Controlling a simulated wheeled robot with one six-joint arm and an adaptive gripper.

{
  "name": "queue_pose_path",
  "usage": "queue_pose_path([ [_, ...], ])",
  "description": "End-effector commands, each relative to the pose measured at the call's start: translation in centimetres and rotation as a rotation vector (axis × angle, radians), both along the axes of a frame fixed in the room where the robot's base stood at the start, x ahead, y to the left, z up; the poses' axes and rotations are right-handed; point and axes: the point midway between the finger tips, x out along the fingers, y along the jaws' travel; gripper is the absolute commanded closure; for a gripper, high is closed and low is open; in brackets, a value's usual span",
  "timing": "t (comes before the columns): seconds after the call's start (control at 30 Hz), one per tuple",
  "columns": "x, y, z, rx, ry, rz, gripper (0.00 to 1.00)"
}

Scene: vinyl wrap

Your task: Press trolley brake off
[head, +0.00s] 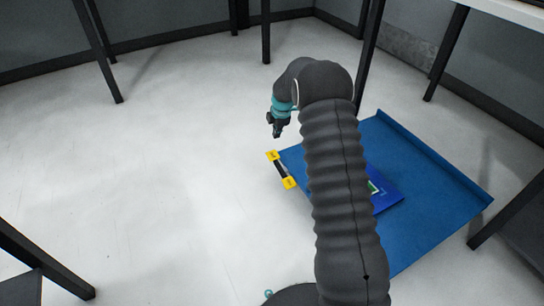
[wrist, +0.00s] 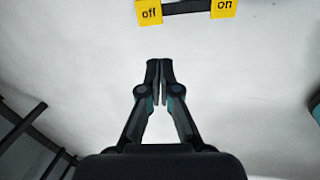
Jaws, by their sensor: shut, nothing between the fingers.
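The blue trolley (head: 440,172) is on the floor, partly hidden behind my arm. At its left edge is a dark brake bar (head: 280,169) with a yellow pad at each end. In the wrist view the left pad reads "off" (wrist: 149,12) and the right pad reads "on" (wrist: 224,8), joined by the dark bar (wrist: 186,7). The lettering is too small to read in the head view. My gripper (head: 277,133) is shut and empty, beyond the far yellow pad and apart from it in the picture. Its closed fingertips (wrist: 159,64) point towards the bar, below the pads.
A dark blue item (head: 388,199) with a green and white mark lies on the trolley, partly behind my arm. Dark table legs (head: 266,35) stand around the area. The pale floor (head: 150,180) left of the trolley is clear.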

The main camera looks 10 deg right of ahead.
Motion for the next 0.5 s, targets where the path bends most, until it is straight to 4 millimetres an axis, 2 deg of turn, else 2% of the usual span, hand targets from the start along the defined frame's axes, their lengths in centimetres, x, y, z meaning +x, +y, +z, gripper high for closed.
queue_pose_path([
  [0.03, 0.4, -0.1, -1.2, -0.005, 0.005, 0.025, 1.00],
  [0.13, 0.8, -0.1, -2.6, -0.012, 0.005, 0.062, 1.00],
  [0.5, 1.0, -0.1, -3.2, -0.016, 0.005, 0.081, 1.00],
])
